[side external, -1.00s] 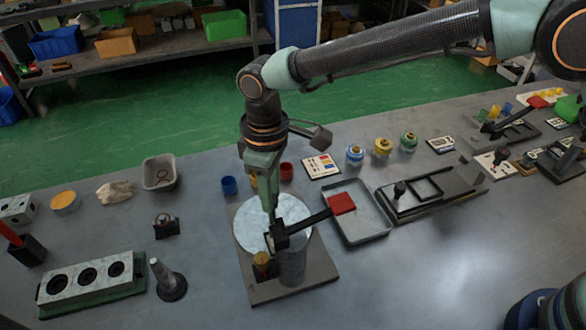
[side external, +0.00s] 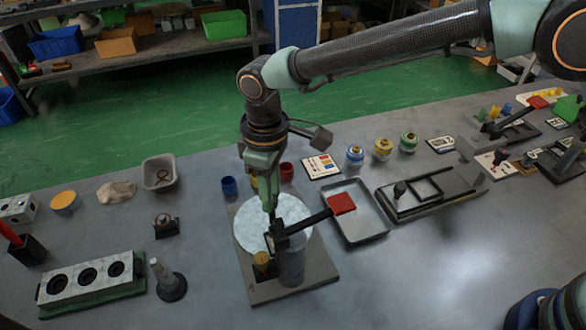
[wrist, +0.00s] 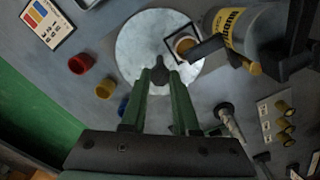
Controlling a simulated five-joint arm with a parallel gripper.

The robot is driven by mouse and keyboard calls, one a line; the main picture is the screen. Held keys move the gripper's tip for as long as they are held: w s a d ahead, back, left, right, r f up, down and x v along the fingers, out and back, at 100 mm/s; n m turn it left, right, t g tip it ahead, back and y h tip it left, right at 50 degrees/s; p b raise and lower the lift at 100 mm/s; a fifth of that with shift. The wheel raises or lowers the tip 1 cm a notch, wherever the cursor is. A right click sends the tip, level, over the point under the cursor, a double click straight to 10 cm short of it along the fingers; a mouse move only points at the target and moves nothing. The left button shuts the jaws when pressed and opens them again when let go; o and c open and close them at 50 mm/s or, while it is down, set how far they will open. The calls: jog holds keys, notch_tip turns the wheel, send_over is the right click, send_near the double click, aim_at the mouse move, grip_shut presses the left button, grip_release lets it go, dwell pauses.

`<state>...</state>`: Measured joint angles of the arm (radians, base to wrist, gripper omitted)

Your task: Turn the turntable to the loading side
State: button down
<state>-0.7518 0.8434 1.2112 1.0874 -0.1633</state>
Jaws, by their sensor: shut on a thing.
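The turntable is a pale round disc (side external: 246,222) on a dark square base plate (side external: 322,271). It also shows in the wrist view (wrist: 136,40). My gripper (side external: 271,214) reaches down over the disc. In the wrist view my gripper (wrist: 160,76) has its two green fingers closed on a small black knob (wrist: 159,66) above the disc. A grey cylinder (side external: 292,268) with a yellow label, seen in the wrist view, stands beside the disc. An orange-topped piece (side external: 262,259) sits near the disc's front edge.
A grey tray (side external: 374,232) lies close on the right. A blue cup (side external: 229,186) and a red cup (side external: 287,171) stand behind. The front right table is clear.

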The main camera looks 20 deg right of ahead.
jog(key=shift+r+m, duration=0.1)
jog(key=shift+m, duration=12)
jog(key=c, duration=0.7)
grip_release()
jog(key=shift+o, duration=0.2)
